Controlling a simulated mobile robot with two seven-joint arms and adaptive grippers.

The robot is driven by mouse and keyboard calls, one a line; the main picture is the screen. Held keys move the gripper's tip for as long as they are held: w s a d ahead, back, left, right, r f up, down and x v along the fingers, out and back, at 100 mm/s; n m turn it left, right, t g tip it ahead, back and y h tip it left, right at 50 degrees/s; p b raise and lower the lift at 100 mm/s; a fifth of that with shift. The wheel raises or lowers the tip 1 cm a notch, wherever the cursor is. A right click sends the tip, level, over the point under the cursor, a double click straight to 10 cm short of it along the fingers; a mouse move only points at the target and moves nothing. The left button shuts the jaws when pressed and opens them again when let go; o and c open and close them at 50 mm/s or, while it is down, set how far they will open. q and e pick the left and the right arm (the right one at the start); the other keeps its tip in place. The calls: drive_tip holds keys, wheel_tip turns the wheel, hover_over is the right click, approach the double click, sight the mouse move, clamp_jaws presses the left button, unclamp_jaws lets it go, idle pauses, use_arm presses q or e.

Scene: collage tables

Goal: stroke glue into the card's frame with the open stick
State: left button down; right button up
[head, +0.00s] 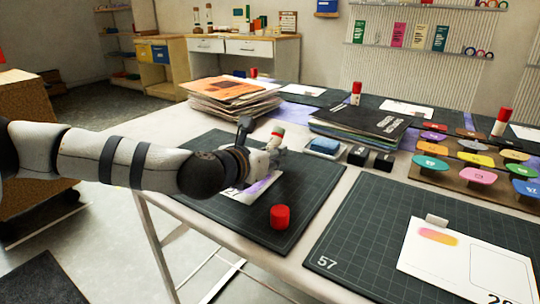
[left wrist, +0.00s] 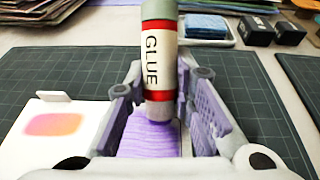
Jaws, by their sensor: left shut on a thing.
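My left gripper (head: 268,152) is shut on the glue stick (head: 277,133), which shows large and nearly upright between the fingers in the left wrist view (left wrist: 160,65). Its uncapped lower end points down at the card; I cannot tell whether it touches. The card (head: 236,199) lies on the dark mat, partly hidden by my arm. In the left wrist view the card (left wrist: 32,150) shows a pink-orange print at left, and purple glue (left wrist: 148,138) covers the area below the stick. The red cap (head: 280,216) stands on the mat. My right gripper is not in view.
A blue pad in a tray (head: 325,146) and two black blocks (head: 357,155) stand beyond the mat. Stacked papers (head: 232,97) and dark folders (head: 360,125) lie behind. Another mat (head: 375,235) with a card (head: 470,262) is at right. Coloured stamps (head: 476,176) fill a rack.

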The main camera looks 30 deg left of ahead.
use_arm(q)
wheel_tip(320, 180, up, 7)
drive_tip(key=p, duration=0.4)
drive_tip(key=shift+r+p, duration=0.1)
drive_tip(key=shift+p, duration=0.2)
drive_tip(key=shift+f, duration=0.25)
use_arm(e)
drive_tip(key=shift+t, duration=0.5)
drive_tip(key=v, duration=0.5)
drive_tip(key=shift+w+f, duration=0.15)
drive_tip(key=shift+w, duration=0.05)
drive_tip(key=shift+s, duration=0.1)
